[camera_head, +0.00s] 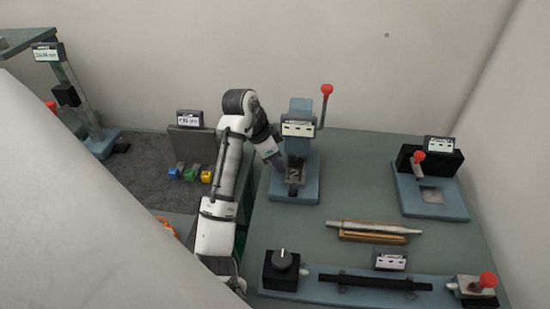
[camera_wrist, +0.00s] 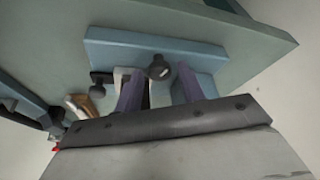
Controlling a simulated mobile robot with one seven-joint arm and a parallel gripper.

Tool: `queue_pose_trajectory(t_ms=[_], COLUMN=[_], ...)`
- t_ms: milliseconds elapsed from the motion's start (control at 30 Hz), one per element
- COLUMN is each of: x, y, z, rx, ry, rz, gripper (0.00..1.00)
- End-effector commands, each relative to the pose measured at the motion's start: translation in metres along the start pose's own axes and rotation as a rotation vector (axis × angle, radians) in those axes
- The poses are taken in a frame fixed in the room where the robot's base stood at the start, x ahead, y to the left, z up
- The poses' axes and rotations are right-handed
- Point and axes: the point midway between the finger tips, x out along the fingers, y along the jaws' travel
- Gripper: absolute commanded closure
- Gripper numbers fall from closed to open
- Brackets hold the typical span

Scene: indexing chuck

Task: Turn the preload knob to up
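A round black knob (camera_head: 283,258) with a white pointer mark sits on a black box at the front left of the bench; its mark points roughly up in the picture. I cannot read a label that names it as the preload knob. My gripper (camera_head: 279,164) is well behind this knob, beside the blue upright fixture (camera_head: 299,135), and its fingers are hard to make out there. In the wrist view my gripper (camera_wrist: 158,88) has its two purplish fingers apart, with a dark round knob-like part (camera_wrist: 158,68) seen between them. I cannot tell whether they touch it.
The upright fixture has a red-balled lever (camera_head: 326,91). A blue fixture (camera_head: 430,197) with another red ball stands at the right. A pale rod (camera_head: 375,227) lies on a wooden holder mid-bench. A dark bar (camera_head: 375,282) runs along the front.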

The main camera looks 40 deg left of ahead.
Motion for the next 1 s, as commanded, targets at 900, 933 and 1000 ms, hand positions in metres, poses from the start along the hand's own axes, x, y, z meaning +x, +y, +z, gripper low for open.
queue_pose_trajectory(t_ms=[900, 933, 1000], x=[-0.092, -0.098, -0.109], y=[-0.001, -0.001, -0.001], z=[0.001, 0.001, 0.001], rx=[0.001, 0.001, 0.000], ry=[-0.004, -0.004, -0.003], rz=[-0.005, -0.004, -0.003], gripper=[0.51, 0.51, 0.51])
